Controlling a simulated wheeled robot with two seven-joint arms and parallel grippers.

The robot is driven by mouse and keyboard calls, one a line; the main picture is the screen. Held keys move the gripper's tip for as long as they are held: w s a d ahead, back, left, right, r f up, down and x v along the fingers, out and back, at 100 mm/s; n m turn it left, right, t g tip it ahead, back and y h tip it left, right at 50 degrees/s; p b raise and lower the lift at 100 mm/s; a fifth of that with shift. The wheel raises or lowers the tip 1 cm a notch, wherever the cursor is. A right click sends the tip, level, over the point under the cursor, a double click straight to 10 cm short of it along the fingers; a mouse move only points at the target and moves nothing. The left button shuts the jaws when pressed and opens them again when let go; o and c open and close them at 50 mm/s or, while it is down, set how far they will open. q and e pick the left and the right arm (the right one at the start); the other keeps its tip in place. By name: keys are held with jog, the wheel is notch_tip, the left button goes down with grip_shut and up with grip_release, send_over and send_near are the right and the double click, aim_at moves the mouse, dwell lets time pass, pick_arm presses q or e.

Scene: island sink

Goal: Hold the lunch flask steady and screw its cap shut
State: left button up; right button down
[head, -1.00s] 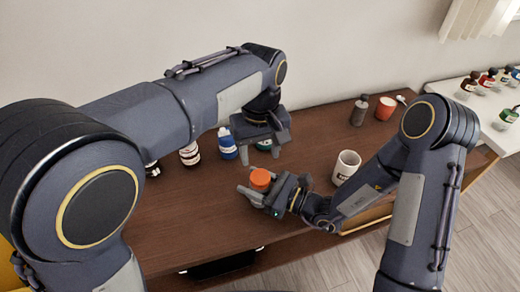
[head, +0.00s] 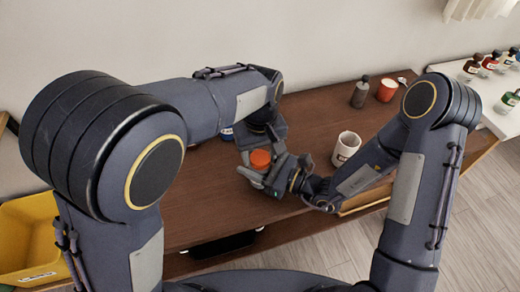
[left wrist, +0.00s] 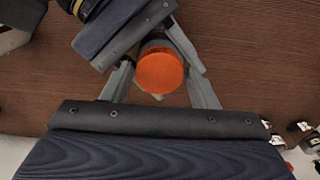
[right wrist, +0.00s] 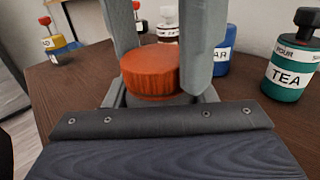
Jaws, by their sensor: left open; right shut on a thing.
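The lunch flask has an orange cap (head: 260,159) on top; the cap also shows in the left wrist view (left wrist: 160,72) and the right wrist view (right wrist: 150,72). My right gripper (head: 260,178) is shut on the grey flask body below the cap, of which only a little shows. The flask looks upright. My left gripper (head: 262,148) is open and points down from above, with its fingers on either side of the cap. In the right wrist view its two fingers stand beside the cap. Whether the cap's threads are engaged cannot be told.
A white mug (head: 346,147) stands right of the flask. A grey bottle (head: 360,92) and an orange-red cup (head: 386,90) stand farther back. A green TEA bottle (right wrist: 288,68) and a blue bottle (right wrist: 222,52) stand behind the grippers. A yellow bin (head: 28,240) is at left.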

pick_arm(q)
jog(key=shift+c, duration=0.3)
jog(key=c, duration=0.7)
jog(key=m, duration=0.8)
jog(key=o, duration=1)
jog(key=shift+o, duration=0.7)
jog(key=shift+d, duration=0.1)
jog(key=shift+s+d, duration=0.1)
pick_arm(e)
jog(key=shift+a, duration=0.1)
pick_arm(q)
notch_tip(320, 180, up, 12)
jog(key=shift+a, duration=0.3)
